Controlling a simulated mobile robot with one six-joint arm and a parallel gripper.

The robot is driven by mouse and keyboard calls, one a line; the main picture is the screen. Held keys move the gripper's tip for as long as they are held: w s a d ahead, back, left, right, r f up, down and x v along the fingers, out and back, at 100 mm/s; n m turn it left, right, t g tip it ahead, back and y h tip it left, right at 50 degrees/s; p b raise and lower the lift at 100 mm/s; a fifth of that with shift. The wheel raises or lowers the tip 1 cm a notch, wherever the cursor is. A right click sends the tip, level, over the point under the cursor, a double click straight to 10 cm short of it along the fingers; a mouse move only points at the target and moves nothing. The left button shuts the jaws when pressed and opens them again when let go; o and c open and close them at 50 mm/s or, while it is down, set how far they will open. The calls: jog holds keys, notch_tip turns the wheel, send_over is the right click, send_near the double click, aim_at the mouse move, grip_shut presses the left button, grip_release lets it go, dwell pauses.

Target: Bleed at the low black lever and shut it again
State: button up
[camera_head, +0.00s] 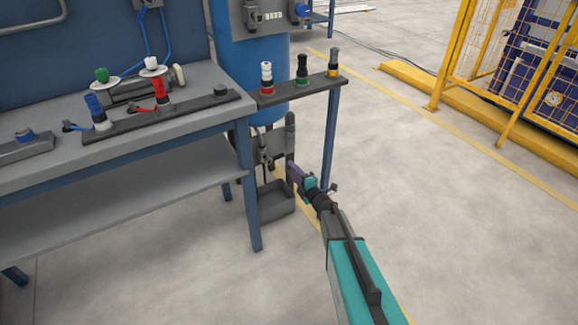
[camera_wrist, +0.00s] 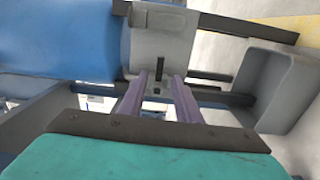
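The low black lever (camera_wrist: 159,84) shows in the wrist view as a small dark bar against a light grey plate (camera_wrist: 160,45) at the blue tank. My gripper (camera_wrist: 161,78) has its two purple fingers on either side of the lever, with a gap left between them. I cannot tell how deep the lever sits between the fingertips. In the head view my gripper (camera_head: 291,167) is low under the blue tank (camera_head: 258,60), beside the pipework; the lever cannot be made out there.
An open dark grey tray (camera_head: 276,205) stands below the pipework and shows at right in the wrist view (camera_wrist: 285,95). A narrow shelf (camera_head: 300,88) with several fittings and its blue leg (camera_head: 329,140) are close to my arm.

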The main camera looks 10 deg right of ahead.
jog(key=shift+v, duration=1.1)
